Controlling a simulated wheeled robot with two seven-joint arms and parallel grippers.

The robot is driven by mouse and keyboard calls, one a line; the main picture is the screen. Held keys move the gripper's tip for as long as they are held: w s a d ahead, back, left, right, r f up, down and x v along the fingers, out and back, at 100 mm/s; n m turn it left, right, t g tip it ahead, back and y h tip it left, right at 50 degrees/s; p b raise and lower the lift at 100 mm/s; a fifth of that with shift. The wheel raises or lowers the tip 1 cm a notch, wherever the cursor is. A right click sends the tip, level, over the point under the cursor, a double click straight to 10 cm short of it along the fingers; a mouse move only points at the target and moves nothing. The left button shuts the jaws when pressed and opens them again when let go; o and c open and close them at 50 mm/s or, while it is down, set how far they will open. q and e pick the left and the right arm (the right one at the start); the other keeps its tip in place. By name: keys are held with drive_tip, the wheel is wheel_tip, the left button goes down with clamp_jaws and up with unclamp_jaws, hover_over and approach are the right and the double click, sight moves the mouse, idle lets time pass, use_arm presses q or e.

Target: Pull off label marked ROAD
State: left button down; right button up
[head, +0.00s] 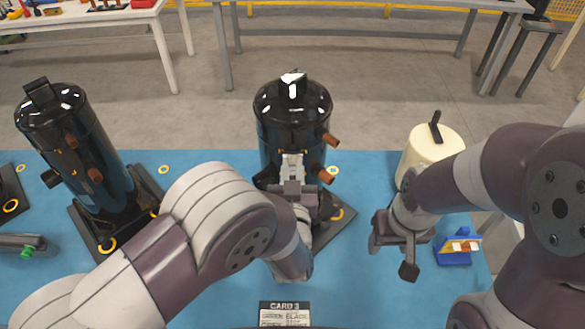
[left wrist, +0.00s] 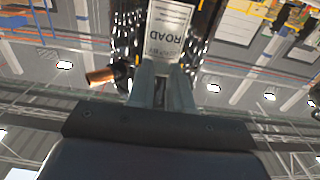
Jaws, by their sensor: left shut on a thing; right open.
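The white label (left wrist: 170,28) printed ROAD is on the front of the black middle compressor (head: 280,125). It looks upside down in the left wrist view. My left gripper (head: 292,178) reaches the compressor's front, and its fingers (left wrist: 160,92) are shut on the label's edge. In the head view the gripper mostly covers the label. The compressor stands upright, with copper stubs (head: 328,140) on its right side. My right gripper (head: 392,252) is open and empty, over the blue mat on the right.
Another black compressor (head: 95,160) stands on the left, and a cream tank (head: 432,148) on the right. A blue holder (head: 456,254) sits near my right gripper. A card marked CARD 3 (head: 285,315) lies at the front. The blue mat (head: 370,290) is clear around it.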

idle(0.4)
use_arm(q)
drive_tip(key=s+p, duration=0.1)
drive_tip(key=s, duration=0.5)
idle(0.5)
